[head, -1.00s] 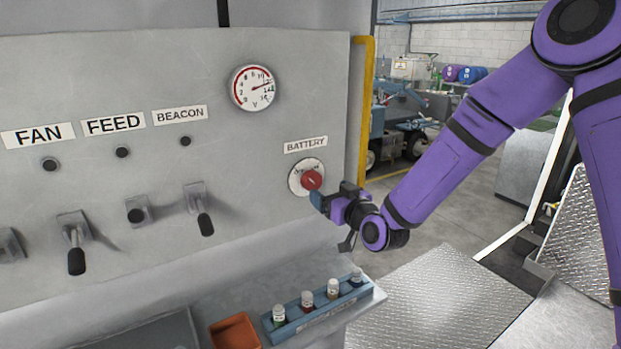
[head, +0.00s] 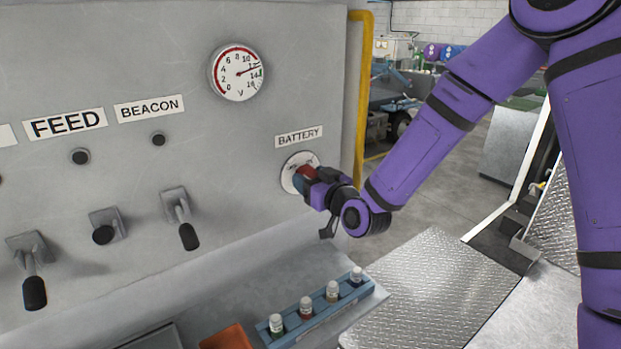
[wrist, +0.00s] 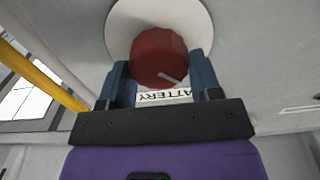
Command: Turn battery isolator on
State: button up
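The battery isolator is a red rotary knob (wrist: 158,55) on a round white plate (wrist: 203,22), under the BATTERY label (head: 299,137). In the wrist view a short pale pointer line runs diagonally on the knob's face. My gripper (wrist: 160,68) is at the knob, with one blue finger on each side of it. The fingers appear to meet the knob's edges, but whether they grip it or stand slightly apart is unclear. In the head view the gripper (head: 306,182) hides part of the knob and plate.
A dial gauge (head: 238,71) sits above on the grey panel. Levers, including one under BEACON (head: 182,220), are at left. A blue rack (head: 316,314) with several small bottles and an orange bin (head: 228,338) stand below. A yellow pipe (head: 361,95) runs along the panel's right edge.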

jog(key=c, duration=0.4)
jog(key=shift+o, duration=0.2)
jog(key=m, duration=1.8)
jog(key=shift+w+d+f, duration=0.2)
jog(key=shift+d+f, duration=0.1)
jog(key=o, duration=0.9)
